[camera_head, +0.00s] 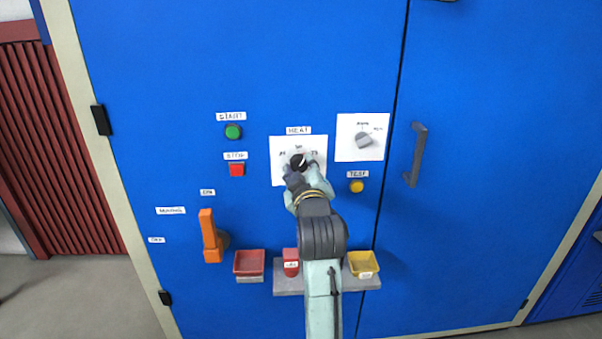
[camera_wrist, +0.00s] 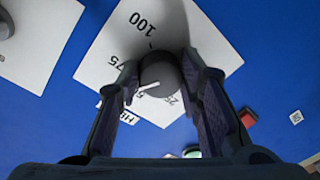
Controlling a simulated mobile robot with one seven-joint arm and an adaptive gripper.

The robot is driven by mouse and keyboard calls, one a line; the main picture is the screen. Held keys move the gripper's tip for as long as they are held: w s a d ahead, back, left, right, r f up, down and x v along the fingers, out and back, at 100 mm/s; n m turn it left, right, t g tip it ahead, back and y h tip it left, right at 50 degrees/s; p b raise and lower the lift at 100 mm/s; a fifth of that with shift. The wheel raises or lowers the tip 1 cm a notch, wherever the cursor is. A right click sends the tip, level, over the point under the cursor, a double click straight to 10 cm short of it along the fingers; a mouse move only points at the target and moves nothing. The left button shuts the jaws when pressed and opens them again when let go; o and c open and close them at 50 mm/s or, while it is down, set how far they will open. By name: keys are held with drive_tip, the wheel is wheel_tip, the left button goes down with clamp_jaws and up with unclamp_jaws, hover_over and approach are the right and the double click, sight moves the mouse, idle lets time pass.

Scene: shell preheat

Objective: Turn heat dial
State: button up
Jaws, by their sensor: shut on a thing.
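The heat dial (camera_head: 297,160) is a dark round knob on a white plate (camera_head: 279,145) under the HEAT label (camera_head: 299,130). My gripper (camera_head: 302,169) reaches it from below and hides part of the plate. In the wrist view the two fingers (camera_wrist: 160,74) are shut on the sides of the dial (camera_wrist: 158,68). The dial's white pointer line points toward a partly hidden number beginning with 5, between 75 and 25. The number 100 shows at the far end of the scale.
A second plate with a grey selector knob (camera_head: 364,140) is at the right, above a yellow button (camera_head: 356,186). A green button (camera_head: 233,132) and a red button (camera_head: 237,169) are at the left. An orange lever (camera_head: 210,237), trays (camera_head: 249,263) and a door handle (camera_head: 416,154) are nearby.

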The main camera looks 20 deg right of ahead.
drive_tip(key=n+b, duration=0.1)
drive_tip(key=n, duration=0.2)
drive_tip(key=shift+n, duration=0.3)
drive_tip(key=n+b, duration=0.2)
drive_tip(key=n, duration=0.2)
drive_tip(key=shift+g, duration=0.3)
drive_tip(key=n+h+b, duration=0.1)
drive_tip(key=n+b, duration=0.2)
drive_tip(key=n, duration=0.4)
drive_tip(key=shift+r, duration=0.15)
drive_tip(key=n+b, duration=0.1)
drive_tip(key=n, duration=0.2)
drive_tip(key=shift+a+n+b, duration=0.1)
drive_tip(key=shift+n+b, duration=0.2)
drive_tip(key=shift+b, duration=0.1)
drive_tip(key=n+b, duration=0.1)
drive_tip(key=n, duration=0.2)
drive_tip(key=shift+a+h+b, duration=0.1)
drive_tip(key=shift+h+b, duration=0.3)
drive_tip(key=n+b, duration=0.1)
drive_tip(key=n, duration=0.2)
drive_tip(key=shift+n, duration=0.4)
drive_tip(key=shift+w+a+n+b, duration=0.1)
drive_tip(key=shift+n+b, duration=0.75)
drive_tip(key=shift+n, duration=0.95)
